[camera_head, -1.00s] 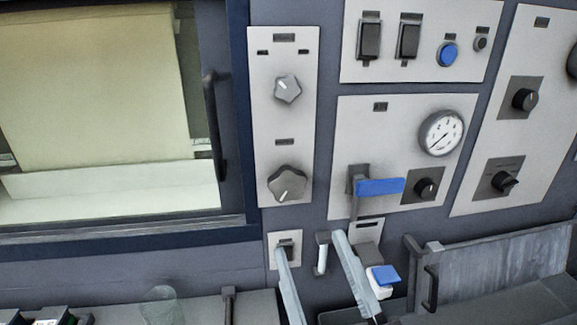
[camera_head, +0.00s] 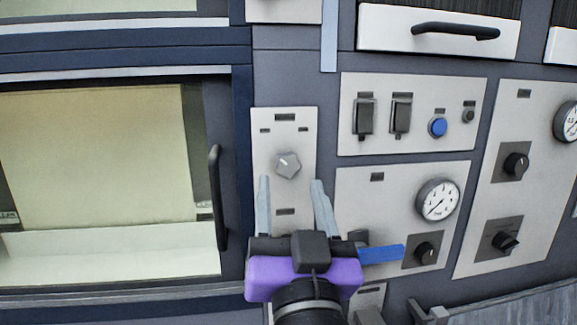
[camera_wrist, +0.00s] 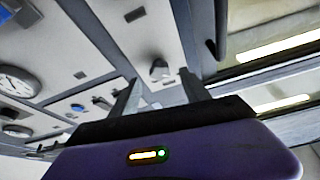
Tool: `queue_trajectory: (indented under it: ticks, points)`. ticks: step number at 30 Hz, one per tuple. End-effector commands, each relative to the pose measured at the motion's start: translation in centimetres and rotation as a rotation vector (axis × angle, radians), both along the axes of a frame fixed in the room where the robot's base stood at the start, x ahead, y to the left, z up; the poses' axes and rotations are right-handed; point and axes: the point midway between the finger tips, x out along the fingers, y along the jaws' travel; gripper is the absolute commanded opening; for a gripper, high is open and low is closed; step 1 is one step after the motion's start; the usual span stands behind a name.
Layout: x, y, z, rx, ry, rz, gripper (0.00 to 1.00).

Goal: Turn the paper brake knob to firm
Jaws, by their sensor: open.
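A narrow light panel (camera_head: 266,135) carries a grey star-shaped knob (camera_head: 287,165), whose white pointer mark points up and left. Labels are too small to read, so I cannot tell which knob is the paper brake. The panel's lower star knob is hidden behind my gripper. My gripper (camera_head: 291,182) is open and empty, its fingers pointing up, with the tips just below the upper knob in the head view. In the wrist view the same knob (camera_wrist: 160,69) shows between the fingertips of my gripper (camera_wrist: 159,82), apparently beyond them and untouched.
A window with a dark vertical handle (camera_head: 216,195) is to the left. To the right are a blue-handled lever (camera_head: 381,254), a gauge (camera_head: 437,199), switches (camera_head: 365,116) and a blue button (camera_head: 438,127). A drawer handle (camera_head: 455,31) sticks out above.

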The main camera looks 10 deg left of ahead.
Motion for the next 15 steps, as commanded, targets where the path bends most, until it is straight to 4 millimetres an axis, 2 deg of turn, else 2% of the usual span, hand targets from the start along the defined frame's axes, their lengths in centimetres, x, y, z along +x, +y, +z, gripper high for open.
queue_trajectory:
  ticks: [6,15]
  points:
    - [2.9,0.6,1.4,0.000,0.000,-0.001,0.55]
    - [4.1,0.9,1.7,0.000,0.000,0.001,0.55]
